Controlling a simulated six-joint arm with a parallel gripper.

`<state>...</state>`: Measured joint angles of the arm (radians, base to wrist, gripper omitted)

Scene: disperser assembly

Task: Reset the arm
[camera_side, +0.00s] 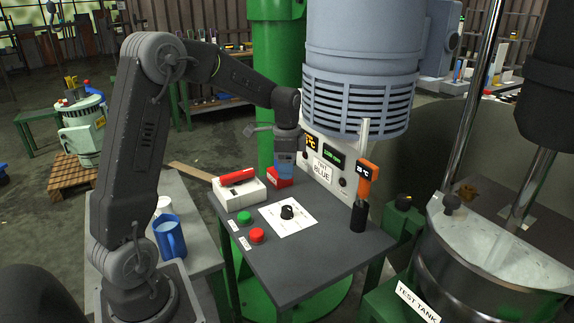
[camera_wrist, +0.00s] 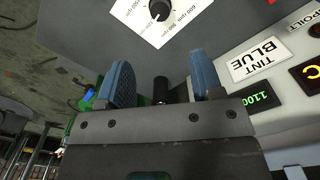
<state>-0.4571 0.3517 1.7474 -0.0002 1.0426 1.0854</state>
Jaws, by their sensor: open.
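My gripper (camera_side: 283,170) hangs at the back of the grey table (camera_side: 305,275), in front of the grey machine's control panel. In the side view it is over or just in front of a small red block (camera_side: 279,178); I cannot tell if they touch. In the wrist view my gripper (camera_wrist: 162,80) has its two blue-grey fingers spread apart, with nothing held. A dark cylinder (camera_wrist: 160,90) shows beyond the gap between them. The black dial (camera_side: 287,212) sits on a white plate, and the dial also shows in the wrist view (camera_wrist: 159,10).
An orange thermometer (camera_side: 367,172) stands in a black holder (camera_side: 358,217) at the table's right. A white box with a red handle (camera_side: 238,190), a green button (camera_side: 244,217) and a red button (camera_side: 257,235) are on the left. A blue jug (camera_side: 170,237) stands on the side table.

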